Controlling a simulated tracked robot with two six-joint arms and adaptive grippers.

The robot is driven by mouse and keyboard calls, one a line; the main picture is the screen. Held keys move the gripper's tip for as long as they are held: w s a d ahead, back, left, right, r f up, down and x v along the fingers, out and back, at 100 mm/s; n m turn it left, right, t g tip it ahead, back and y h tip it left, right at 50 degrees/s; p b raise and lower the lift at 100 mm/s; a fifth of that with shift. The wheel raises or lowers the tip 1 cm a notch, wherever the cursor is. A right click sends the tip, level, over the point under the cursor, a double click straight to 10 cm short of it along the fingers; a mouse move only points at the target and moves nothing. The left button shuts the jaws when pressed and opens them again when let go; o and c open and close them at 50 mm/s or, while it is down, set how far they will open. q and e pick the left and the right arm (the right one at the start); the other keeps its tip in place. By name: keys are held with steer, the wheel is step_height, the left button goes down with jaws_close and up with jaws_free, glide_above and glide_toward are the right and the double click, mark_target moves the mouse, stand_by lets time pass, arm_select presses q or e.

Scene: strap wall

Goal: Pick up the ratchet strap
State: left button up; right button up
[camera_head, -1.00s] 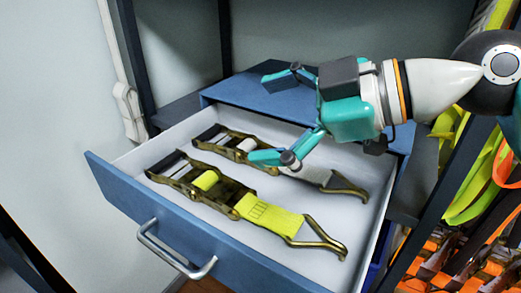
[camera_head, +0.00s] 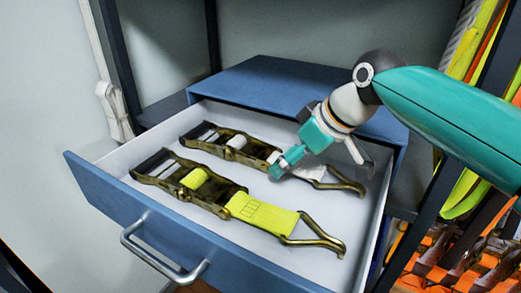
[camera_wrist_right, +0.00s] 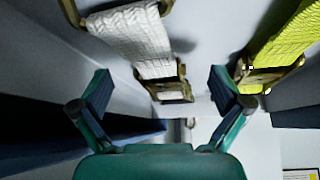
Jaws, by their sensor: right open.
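Two ratchet straps lie side by side in an open drawer. The rear one has white webbing (camera_head: 308,172), a bronze ratchet and a wire hook at its right end. The front one has yellow webbing (camera_head: 262,214), a bronze ratchet (camera_head: 190,180) and a similar hook (camera_head: 318,243). My right gripper (camera_head: 318,167) is open and points down over the white strap, near its webbing and hook end. In the right wrist view the white webbing (camera_wrist_right: 145,50) lies ahead between the spread fingers; the yellow webbing (camera_wrist_right: 285,45) is at the upper right, outside them. My left gripper is not in view.
The blue drawer has a light floor (camera_head: 270,262), raised walls and a metal handle (camera_head: 165,250) in front. The blue cabinet top (camera_head: 285,85) is behind. Dark posts stand around it, and yellow and orange straps (camera_head: 470,160) hang at the right.

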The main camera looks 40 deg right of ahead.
mark_target(269, 149)
steer(key=w, duration=0.2)
steer(key=w+a+p, duration=0.1)
steer(key=w, duration=0.2)
steer(key=shift+w+a, duration=0.1)
steer(key=shift+w, duration=0.15)
steer(key=shift+w+f, duration=0.15)
steer(key=shift+f, duration=0.35)
steer(key=c, duration=1.8)
steer(key=shift+r, duration=0.1)
